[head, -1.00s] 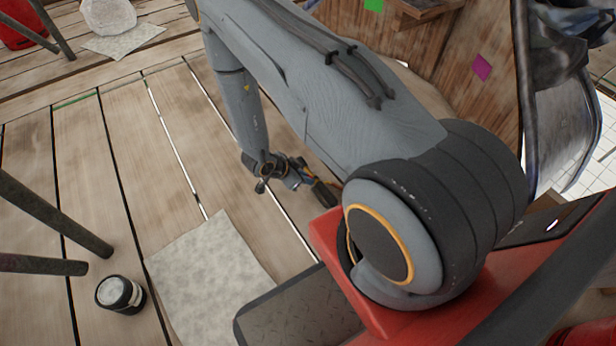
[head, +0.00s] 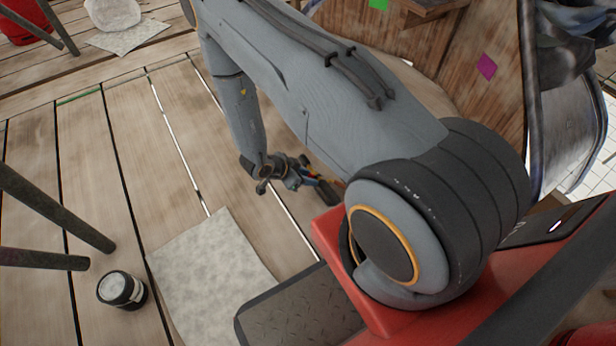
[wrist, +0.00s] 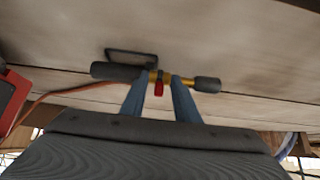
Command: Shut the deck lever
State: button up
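In the wrist view a short dark pipe with a brass-yellow middle lies across the pale planks. A small red lever (wrist: 158,89) sits at that yellow middle and points toward my gripper. My gripper (wrist: 159,77) has its two blue-grey fingers apart, one on each side of the red lever, with a gap showing around it. Whether the fingertips touch the pipe, I cannot tell. In the head view my gripper (head: 308,178) is small and low over the deck beside the dark pipe (head: 328,192); the red lever is not distinguishable there.
An orange hose (wrist: 60,92) runs left from the pipe toward a red object (wrist: 10,98). In the head view a grey cloth (head: 210,275) and a dark jar (head: 121,290) lie on the planks. Wooden panels (head: 470,85) stand at the back right.

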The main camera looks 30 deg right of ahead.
jog(key=p+v, duration=0.3)
jog(key=v, duration=0.4)
jog(key=shift+a+r, duration=0.25)
jog(key=shift+r, duration=0.05)
